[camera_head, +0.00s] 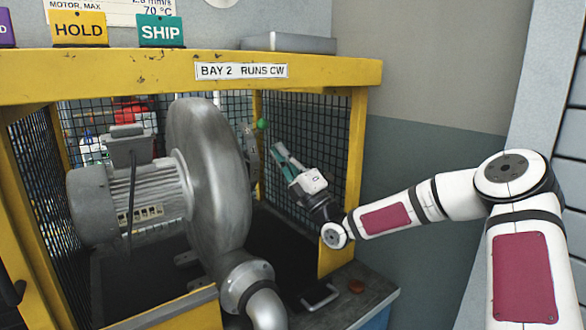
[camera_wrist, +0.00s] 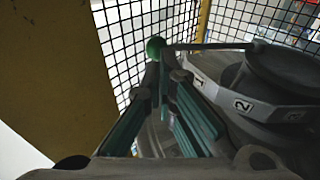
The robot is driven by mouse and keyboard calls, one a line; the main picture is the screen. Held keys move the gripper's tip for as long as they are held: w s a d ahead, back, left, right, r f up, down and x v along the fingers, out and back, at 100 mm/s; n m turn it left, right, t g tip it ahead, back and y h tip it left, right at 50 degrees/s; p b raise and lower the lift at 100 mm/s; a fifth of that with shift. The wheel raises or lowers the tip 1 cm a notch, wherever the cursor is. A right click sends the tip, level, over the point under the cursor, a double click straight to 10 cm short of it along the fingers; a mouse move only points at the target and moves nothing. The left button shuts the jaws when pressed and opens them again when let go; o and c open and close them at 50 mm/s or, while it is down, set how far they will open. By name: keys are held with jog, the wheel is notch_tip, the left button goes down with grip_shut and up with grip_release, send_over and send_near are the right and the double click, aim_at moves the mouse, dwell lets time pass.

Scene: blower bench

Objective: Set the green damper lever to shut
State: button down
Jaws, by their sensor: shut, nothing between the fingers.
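The damper lever ends in a green ball knob (camera_head: 262,124) on the far side of the blower housing, inside the yellow guard frame. In the wrist view the green knob (camera_wrist: 155,47) is at the fingertips, and its thin rod (camera_wrist: 210,46) runs right to a round hub. A curved plate (camera_wrist: 220,92) below the rod carries the numbers 1 and 2. My gripper (camera_head: 276,148) is shut and empty, reaching in from the right, its tips just below and right of the knob. In the wrist view my gripper (camera_wrist: 160,62) overlaps the knob's lower edge; whether they touch I cannot tell.
The grey blower housing (camera_head: 208,170) and its motor (camera_head: 135,195) stand left of my gripper. A yellow post (camera_head: 345,190) and black mesh (camera_head: 310,130) close the right side. A yellow beam (camera_head: 330,70) crosses above. The wire mesh (camera_wrist: 122,35) lies behind the knob.

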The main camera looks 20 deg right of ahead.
aim_at(267, 127)
jog(key=x, duration=0.4)
jog(key=shift+w+a+r, duration=0.15)
jog(key=shift+w, duration=0.05)
jog(key=shift+r, duration=0.1)
jog(key=shift+w+a+r+g+h+p, duration=0.15)
jog(key=shift+r+g+p, duration=0.1)
jog(key=shift+r+p, duration=0.15)
jog(key=shift+w+a+r+g+h+p, duration=0.1)
jog(key=shift+w+r+g+h+p, duration=0.05)
jog(key=shift+r+g+p, duration=0.2)
jog(key=shift+w+d+r+m+h, duration=0.1)
jog(key=shift+w+r+m+h, duration=0.15)
jog(key=shift+r+m+h, duration=0.05)
jog(key=shift+f, duration=0.1)
